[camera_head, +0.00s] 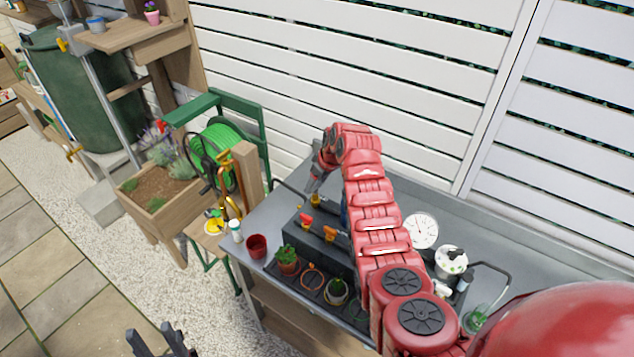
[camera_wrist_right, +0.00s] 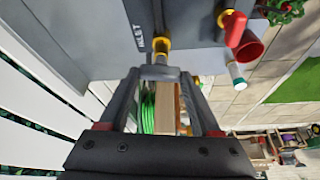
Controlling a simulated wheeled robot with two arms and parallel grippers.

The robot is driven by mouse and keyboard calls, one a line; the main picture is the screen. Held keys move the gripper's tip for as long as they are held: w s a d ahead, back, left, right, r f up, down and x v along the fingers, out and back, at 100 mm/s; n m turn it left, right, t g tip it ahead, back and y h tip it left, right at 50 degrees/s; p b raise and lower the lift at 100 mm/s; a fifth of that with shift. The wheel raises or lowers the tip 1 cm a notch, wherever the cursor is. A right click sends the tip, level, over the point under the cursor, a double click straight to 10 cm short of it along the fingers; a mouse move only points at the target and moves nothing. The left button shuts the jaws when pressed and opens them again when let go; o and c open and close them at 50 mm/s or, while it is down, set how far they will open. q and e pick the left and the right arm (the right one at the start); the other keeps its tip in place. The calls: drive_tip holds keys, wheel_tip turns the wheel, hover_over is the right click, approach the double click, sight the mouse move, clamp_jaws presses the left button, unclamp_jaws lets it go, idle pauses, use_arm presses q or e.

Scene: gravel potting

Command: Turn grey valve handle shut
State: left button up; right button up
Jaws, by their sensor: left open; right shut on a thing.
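My right gripper (camera_head: 316,182) reaches over the bench to the back left end of the dark valve box (camera_head: 318,252). In the right wrist view its fingers (camera_wrist_right: 160,78) are closed in around a grey handle (camera_wrist_right: 161,72) at a brass fitting (camera_wrist_right: 161,46), beside the lettering "INLET". The handle lies crosswise between the fingertips, and the fingers hide part of it. In the head view the grey handle is not clear behind the gripper. My left gripper (camera_head: 160,342) is open and empty at the bottom edge, well away from the bench.
A red valve handle (camera_head: 305,220) and an orange one (camera_head: 330,233) are on the box. A red pot (camera_head: 257,246), a white bottle (camera_head: 236,231), potted plants (camera_head: 287,258) and a round dial (camera_head: 421,230) stand around. White slats (camera_head: 340,60) are behind the bench.

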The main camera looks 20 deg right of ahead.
drive_tip(key=shift+a+f+m+h+b, duration=0.15)
drive_tip(key=shift+m+h+b, duration=0.35)
drive_tip(key=shift+m, duration=0.4)
drive_tip(key=m+h+b, duration=0.1)
drive_tip(key=m+b, duration=0.2)
drive_tip(key=b, duration=0.1)
drive_tip(key=m+h+b, duration=0.1)
drive_tip(key=m+b, duration=0.2)
drive_tip(key=b, duration=0.1)
drive_tip(key=m+h+b, duration=0.1)
drive_tip(key=m+b, duration=0.3)
drive_tip(key=b, duration=0.1)
drive_tip(key=shift+w+a+f+h, duration=0.1)
drive_tip(key=shift+a+h, duration=0.15)
drive_tip(key=shift+h, duration=0.05)
drive_tip(key=shift+r+m+g+h+b, duration=0.3)
drive_tip(key=shift+m+b, duration=0.3)
drive_tip(key=shift+m, duration=0.5)
drive_tip(key=shift+m+b, duration=0.3)
drive_tip(key=shift+m, duration=0.3)
drive_tip(key=shift+m+g, duration=0.3)
drive_tip(key=o, duration=1.4)
